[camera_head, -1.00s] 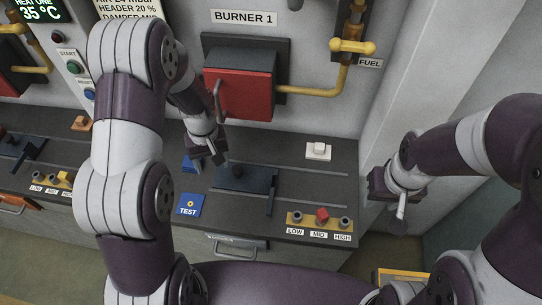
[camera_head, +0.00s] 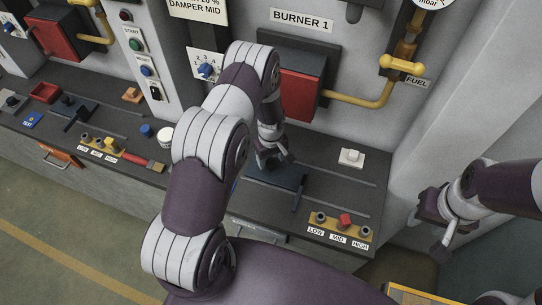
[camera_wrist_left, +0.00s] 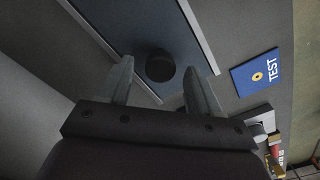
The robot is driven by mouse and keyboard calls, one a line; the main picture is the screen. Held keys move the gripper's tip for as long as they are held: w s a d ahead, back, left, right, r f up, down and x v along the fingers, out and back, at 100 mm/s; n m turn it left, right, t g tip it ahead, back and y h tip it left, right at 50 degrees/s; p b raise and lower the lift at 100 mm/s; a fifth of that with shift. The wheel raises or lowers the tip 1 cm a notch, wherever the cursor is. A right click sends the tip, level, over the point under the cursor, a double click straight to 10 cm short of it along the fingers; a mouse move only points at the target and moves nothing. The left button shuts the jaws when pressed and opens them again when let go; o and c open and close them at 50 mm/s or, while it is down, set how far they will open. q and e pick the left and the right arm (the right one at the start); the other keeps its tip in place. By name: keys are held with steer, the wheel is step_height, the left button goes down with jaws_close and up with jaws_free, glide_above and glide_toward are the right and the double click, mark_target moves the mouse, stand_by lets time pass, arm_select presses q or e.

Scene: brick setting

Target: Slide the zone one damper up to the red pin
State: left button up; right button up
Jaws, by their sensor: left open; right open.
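The zone one damper is a dark blue-grey plate (camera_head: 283,179) lying between two rails on the counter under BURNER 1. A dark pointer bar (camera_head: 298,195) stands at its right end, left of the red pin. The damper's round black knob (camera_wrist_left: 160,66) shows in the left wrist view, between and just beyond my fingertips. My left gripper (camera_head: 272,160) is open over the damper's left part and hides the knob in the head view. The red pin (camera_head: 345,220) stands at MID on a yellow strip (camera_head: 332,231). My right gripper (camera_head: 437,228) is open and empty at the right, away from the damper.
A white switch block (camera_head: 351,158) sits behind the right part of the rails. The red burner door (camera_head: 300,96) and yellow fuel pipe (camera_head: 362,101) stand behind. A blue TEST plate (camera_wrist_left: 257,73) lies beside the near rail. The rails are clear right of the damper.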

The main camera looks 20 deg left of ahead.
arm_select(q)
steer(key=shift+f, duration=0.5)
jaws_close()
steer(key=b, duration=0.4)
glide_above(308, 171)
steer(key=s, duration=0.3)
steer(key=shift+s+d, duration=0.1)
steer(key=shift+d, duration=0.45)
jaws_free()
